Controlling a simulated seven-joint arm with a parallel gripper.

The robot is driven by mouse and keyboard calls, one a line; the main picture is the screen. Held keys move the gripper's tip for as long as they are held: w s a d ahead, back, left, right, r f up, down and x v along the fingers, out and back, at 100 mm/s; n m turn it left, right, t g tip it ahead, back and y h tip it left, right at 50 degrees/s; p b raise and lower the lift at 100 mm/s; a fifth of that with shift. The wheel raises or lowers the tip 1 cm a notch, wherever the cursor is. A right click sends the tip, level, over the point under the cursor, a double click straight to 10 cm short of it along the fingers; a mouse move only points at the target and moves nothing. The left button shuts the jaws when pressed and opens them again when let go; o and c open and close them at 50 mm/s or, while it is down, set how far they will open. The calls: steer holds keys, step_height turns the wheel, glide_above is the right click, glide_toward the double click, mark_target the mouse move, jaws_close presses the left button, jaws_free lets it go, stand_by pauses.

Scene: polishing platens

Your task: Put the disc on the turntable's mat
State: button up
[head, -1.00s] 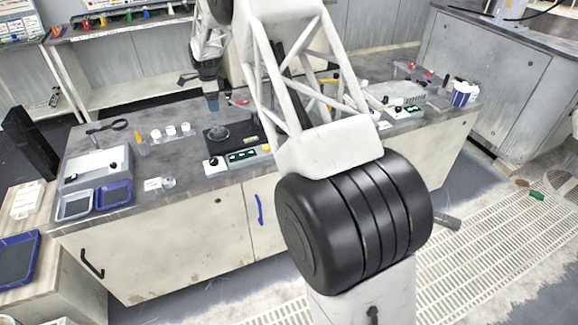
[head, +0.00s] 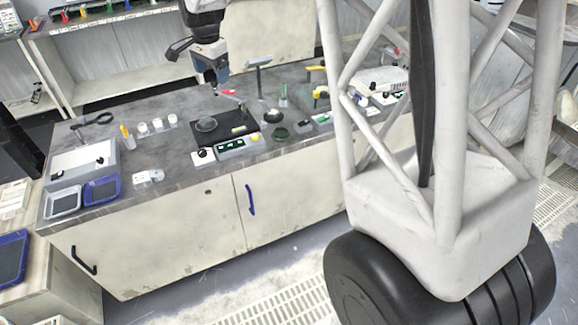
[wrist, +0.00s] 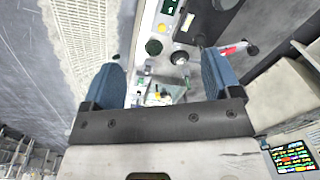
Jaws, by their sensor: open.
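My gripper (head: 222,88) is open and empty above the back of the bench in the head view. In the wrist view its blue fingers (wrist: 162,82) stand wide apart. A round dark pad (head: 206,125) lies on the black plate, which looks like the turntable. A dark green round piece (head: 280,134) lies right of the control box; it also shows in the wrist view (wrist: 153,47). A small dark round piece (head: 272,115) sits behind it, seen ahead of the fingers in the wrist view (wrist: 195,60). I cannot tell which is the disc. Nothing touches the fingers.
A control box (head: 238,146) with green displays stands at the bench's front edge. A thin dark stand (head: 258,68) rises near my gripper.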

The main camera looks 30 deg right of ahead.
steer(key=s+d+r+n, duration=0.1)
steer(key=s+r+n, duration=0.2)
steer(key=s, duration=0.9)
steer(key=s+r+n, duration=0.3)
steer(key=s, duration=0.9)
steer(key=s+f+n, duration=0.2)
steer(key=s+n, duration=0.1)
steer(key=s, duration=0.7)
steer(key=s+d+f+n+t, duration=0.1)
steer(key=s+f+n, duration=0.1)
steer(key=s, duration=0.8)
steer(key=shift+s+f+n+t, duration=0.25)
steer(key=shift+f+n+t, duration=0.1)
steer(key=shift+n, duration=0.25)
